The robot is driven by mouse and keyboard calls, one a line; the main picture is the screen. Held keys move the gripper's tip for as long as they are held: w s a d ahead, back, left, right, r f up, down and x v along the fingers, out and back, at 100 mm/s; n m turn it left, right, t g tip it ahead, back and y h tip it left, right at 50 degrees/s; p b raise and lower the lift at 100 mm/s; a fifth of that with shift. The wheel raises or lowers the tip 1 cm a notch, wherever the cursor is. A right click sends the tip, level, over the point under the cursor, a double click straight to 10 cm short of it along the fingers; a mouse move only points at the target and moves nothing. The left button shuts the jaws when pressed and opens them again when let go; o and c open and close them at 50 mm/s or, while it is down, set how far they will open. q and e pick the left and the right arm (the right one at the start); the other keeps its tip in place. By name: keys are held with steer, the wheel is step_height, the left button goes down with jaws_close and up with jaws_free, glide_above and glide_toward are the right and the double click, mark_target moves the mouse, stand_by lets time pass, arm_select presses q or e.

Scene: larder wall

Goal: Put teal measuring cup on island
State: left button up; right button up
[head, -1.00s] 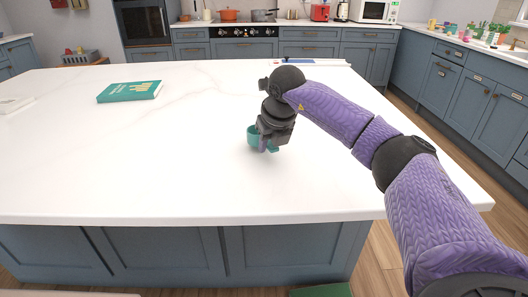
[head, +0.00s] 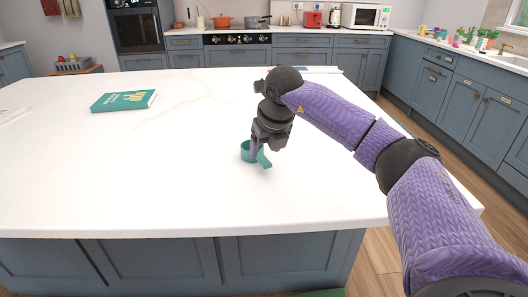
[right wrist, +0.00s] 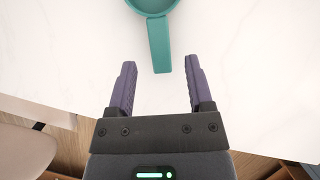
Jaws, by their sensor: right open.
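The teal measuring cup (head: 246,151) rests on the white marble top of the island (head: 170,180), with its handle pointing toward the front right. My left gripper is not in view.
A teal book (head: 124,101) lies on the island at the back left. Most of the island top around the cup is clear. The front edge of the island is near the cup. Counters with a stove, red pot (head: 222,22) and microwave (head: 368,16) stand behind.

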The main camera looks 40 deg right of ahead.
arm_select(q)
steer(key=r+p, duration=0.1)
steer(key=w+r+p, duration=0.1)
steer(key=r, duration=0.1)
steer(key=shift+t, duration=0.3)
arm_select(e)
steer(key=v, duration=0.7)
steer(key=shift+r, duration=0.35)
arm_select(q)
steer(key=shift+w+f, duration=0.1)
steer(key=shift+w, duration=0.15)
arm_select(e)
steer(key=shift+s+a, duration=0.1)
steer(key=shift+s, duration=0.05)
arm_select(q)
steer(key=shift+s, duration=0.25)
